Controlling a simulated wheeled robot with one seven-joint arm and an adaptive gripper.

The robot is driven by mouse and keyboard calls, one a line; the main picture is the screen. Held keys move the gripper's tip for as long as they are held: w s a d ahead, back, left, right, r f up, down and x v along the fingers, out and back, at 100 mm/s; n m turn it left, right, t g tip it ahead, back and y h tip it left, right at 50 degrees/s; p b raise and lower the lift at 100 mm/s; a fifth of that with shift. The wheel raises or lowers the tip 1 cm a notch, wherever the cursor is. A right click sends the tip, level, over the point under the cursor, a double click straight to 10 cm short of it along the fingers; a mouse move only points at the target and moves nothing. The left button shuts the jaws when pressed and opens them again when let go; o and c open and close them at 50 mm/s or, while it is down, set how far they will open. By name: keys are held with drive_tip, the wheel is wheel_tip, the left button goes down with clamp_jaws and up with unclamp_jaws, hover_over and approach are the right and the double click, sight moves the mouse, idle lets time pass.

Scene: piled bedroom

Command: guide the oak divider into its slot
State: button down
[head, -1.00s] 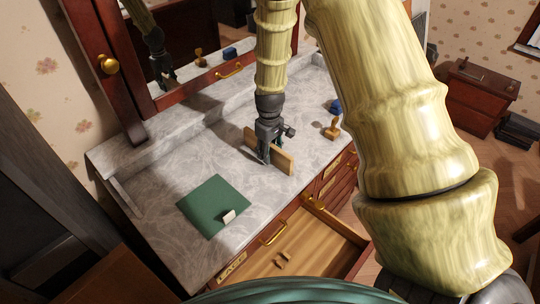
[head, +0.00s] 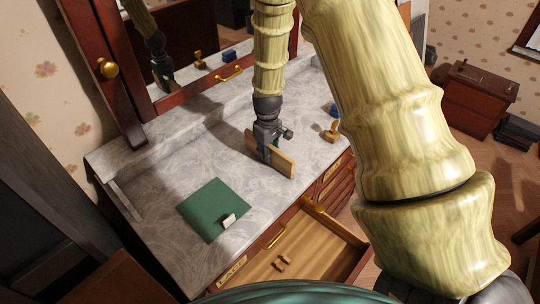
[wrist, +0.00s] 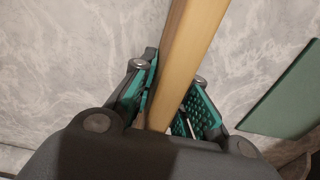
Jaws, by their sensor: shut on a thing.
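The oak divider (head: 283,164) is a thin, light wooden board standing on its long edge at the marble dresser top. My gripper (head: 268,152) is shut on it near its middle, from above; whether its lower edge touches the marble I cannot tell. In the wrist view the divider (wrist: 186,55) runs up between the teal-padded fingers of my gripper (wrist: 170,100). The open drawer (head: 325,261) is below the dresser top's front edge. Small wooden blocks (head: 282,262) stand on its floor, with a gap between them that may be the slot.
A green folder (head: 212,208) with a small white block (head: 229,220) lies on the marble top (head: 165,170). A wooden stamp (head: 331,131) and a blue object (head: 335,109) stand at the right. A mirror (head: 190,45) rises behind. Bare marble surrounds the divider.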

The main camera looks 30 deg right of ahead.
drive_tip(key=shift+w+r, duration=0.1)
drive_tip(key=shift+r+p, duration=0.4)
idle(0.9)
drive_tip(key=shift+r+p, duration=2.6)
drive_tip(key=shift+r, duration=1.25)
